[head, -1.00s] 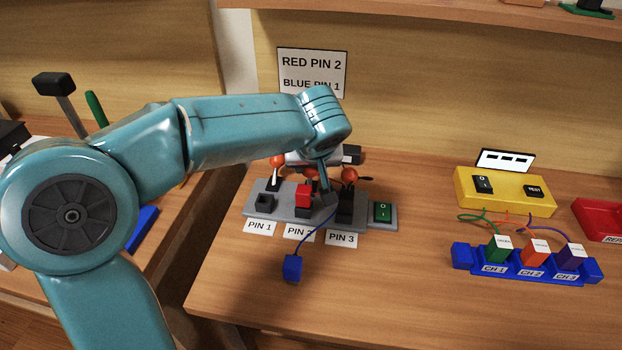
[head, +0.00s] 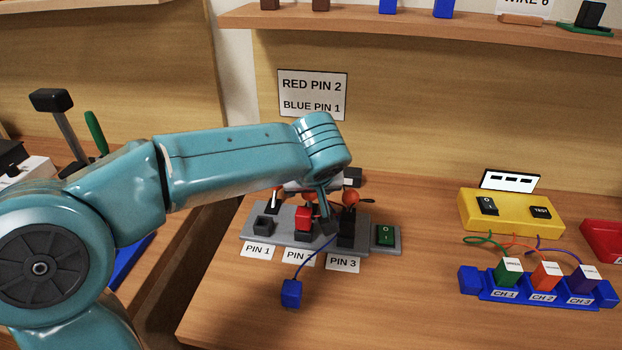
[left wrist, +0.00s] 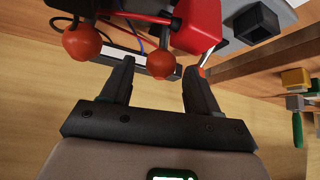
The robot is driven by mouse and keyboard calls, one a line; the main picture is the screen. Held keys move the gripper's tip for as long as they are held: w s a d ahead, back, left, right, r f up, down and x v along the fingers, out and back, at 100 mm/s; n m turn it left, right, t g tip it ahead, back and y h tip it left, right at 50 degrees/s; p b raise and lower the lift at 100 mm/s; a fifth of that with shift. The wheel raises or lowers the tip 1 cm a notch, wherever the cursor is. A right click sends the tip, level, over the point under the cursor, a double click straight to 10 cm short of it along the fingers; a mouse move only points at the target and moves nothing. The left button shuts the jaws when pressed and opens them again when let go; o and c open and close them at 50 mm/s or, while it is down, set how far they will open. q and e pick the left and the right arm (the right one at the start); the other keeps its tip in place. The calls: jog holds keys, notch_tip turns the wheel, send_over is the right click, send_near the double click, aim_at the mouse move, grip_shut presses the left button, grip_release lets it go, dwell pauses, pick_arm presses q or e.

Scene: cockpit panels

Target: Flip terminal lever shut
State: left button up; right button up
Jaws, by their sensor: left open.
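The grey terminal block (head: 380,247) has sockets labelled PIN 1, PIN 2 and PIN 3. A red plug (head: 303,217) stands in PIN 2. Orange ball-tipped levers stand behind the sockets; the right ball (head: 350,197) shows clearly, the others are partly hidden by my arm. My left gripper (head: 326,213) is over the block, mostly hidden by its own wrist in the head view. In the left wrist view my left gripper (left wrist: 159,75) is open, with an orange ball (left wrist: 161,65) between its fingertips; contact is unclear. Another ball (left wrist: 82,41) is outside the left finger.
A blue plug (head: 291,293) on a blue wire lies in front of the block. A green switch (head: 386,235) is at the block's right end. A yellow box (head: 511,213) and blue channel strip (head: 469,280) stand to the right. The wooden table between is clear.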

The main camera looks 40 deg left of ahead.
pick_arm(q)
jog(key=p+v, duration=0.3)
jog(key=v, duration=1.3)
jog(key=shift+s, duration=0.1)
